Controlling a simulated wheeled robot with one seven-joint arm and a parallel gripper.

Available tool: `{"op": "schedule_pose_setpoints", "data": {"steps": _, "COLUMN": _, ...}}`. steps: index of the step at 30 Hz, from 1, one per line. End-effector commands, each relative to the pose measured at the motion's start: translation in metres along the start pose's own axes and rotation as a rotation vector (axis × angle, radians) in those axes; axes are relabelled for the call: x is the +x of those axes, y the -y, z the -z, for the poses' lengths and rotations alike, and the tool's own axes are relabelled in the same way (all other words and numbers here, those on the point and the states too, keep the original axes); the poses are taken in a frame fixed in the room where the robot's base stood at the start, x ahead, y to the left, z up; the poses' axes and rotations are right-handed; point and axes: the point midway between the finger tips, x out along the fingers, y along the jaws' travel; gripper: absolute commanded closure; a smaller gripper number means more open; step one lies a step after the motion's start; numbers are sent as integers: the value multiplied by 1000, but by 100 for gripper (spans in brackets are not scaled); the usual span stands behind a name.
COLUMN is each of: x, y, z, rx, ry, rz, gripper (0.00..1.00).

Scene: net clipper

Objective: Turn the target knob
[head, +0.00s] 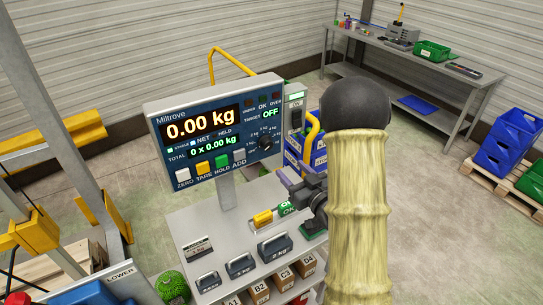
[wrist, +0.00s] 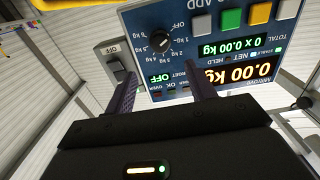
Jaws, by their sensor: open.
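The target knob (head: 266,143) is a small round black dial at the right of the blue scale panel (head: 205,178), ringed by kg marks and OFF. The display above it reads TARGET OFF. In the wrist view, which is upside down, the knob (wrist: 159,41) shows ahead of my gripper (wrist: 162,80), roughly between its two spread fingers. The fingers are apart, with nothing between them, and do not touch the knob. In the head view my gripper (head: 292,183) is below and right of the knob, partly hidden by my arm.
A grey switch box (head: 296,105) sits at the panel's right edge. Coloured buttons (head: 203,168) line its lower edge. Below are weights (head: 240,265) on a shelf. A yellow post frame (head: 35,232) stands left, a workbench (head: 430,68) behind right.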

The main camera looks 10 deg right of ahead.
Motion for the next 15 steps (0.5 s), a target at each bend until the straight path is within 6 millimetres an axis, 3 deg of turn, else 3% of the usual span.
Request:
{"op": "schedule_pose_setpoints", "data": {"steps": 5, "x": 3, "y": 1, "z": -2, "rx": 1, "ry": -5, "rz": -2, "gripper": 45}}
{"op": "schedule_pose_setpoints", "data": {"steps": 15, "x": 50, "y": 1, "z": 5, "rx": 1, "ry": -2, "rz": 0, "gripper": 45}}
